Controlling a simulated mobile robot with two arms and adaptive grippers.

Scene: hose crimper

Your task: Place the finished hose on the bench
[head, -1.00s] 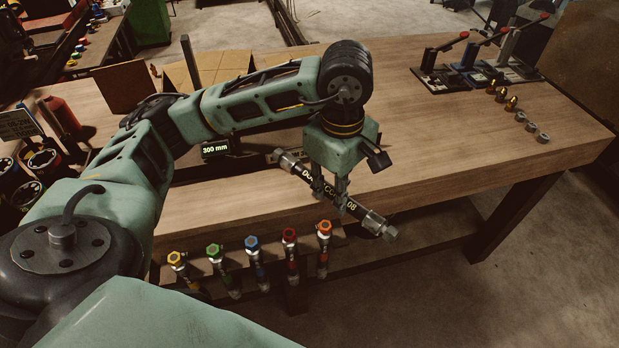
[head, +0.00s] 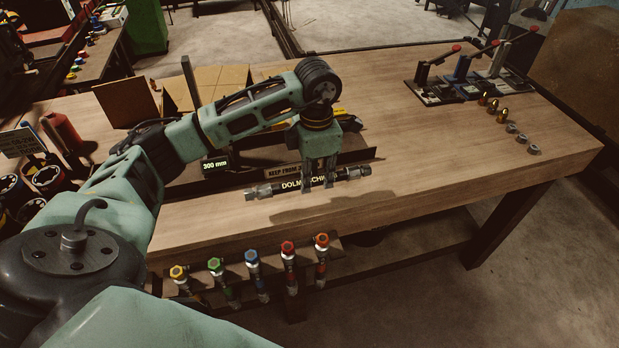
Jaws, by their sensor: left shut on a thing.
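The finished hose (head: 345,174) is a short black hose with pale lettering and metal fittings at both ends. My left gripper (head: 317,184) points down and is shut on the hose near its middle. The hose lies nearly level across the picture, above the wooden bench (head: 430,160). A shadow falls on the bench in front of it; whether the hose touches the bench is hard to tell. My right gripper is not in view.
Behind the hose is a stop bar with a sign (head: 284,171) and a 300 mm display (head: 216,165). Lever tools (head: 440,85) and small brass and steel fittings (head: 502,117) stand at the right. Coloured-cap tools (head: 252,258) hang at the front edge. The bench's middle right is clear.

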